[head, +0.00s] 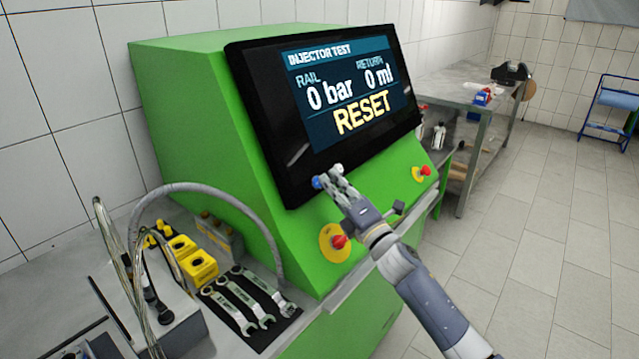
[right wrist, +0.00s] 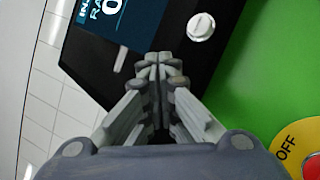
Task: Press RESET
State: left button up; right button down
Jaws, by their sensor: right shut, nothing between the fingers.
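The word RESET (head: 362,113) shows in yellow at the bottom of the lit screen of the black monitor (head: 268,130), under "0 bar" and "0 ml". My right gripper (head: 332,181) is shut and empty in front of the monitor's lower edge, below and left of the word. A small blue round part (head: 318,183) shows at its tip; I cannot tell whether they touch. In the right wrist view, the closed fingertips (right wrist: 160,66) are over the monitor's dark frame, and a pale round knob (right wrist: 201,27) is up and right of them. My left gripper is not in view.
The green bench (head: 190,110) carries red emergency buttons on yellow discs, one (head: 340,242) just below my right gripper and one (head: 425,171) to the right. Wrenches (head: 240,305) and yellow blocks (head: 200,268) lie at lower left. A metal table (head: 460,95) stands behind.

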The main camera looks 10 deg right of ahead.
jog(key=shift+w+a+f, duration=0.15)
jog(key=shift+w+f, duration=0.05)
dwell(0.3)
jog(key=shift+s+r, duration=0.1)
dwell(0.3)
jog(key=shift+s+d+r+p, duration=0.35)
jog(key=shift+s+d, duration=0.1)
jog(key=shift+s, duration=0.1)
jog(key=shift+s+d+r+p, duration=0.55)
jog(key=shift+s+d+p, duration=0.2)
jog(key=shift+s, duration=0.15)
jog(key=shift+s+d+r+p, duration=0.5)
jog(key=shift+s+d+p, duration=0.15)
jog(key=shift+s, duration=0.25)
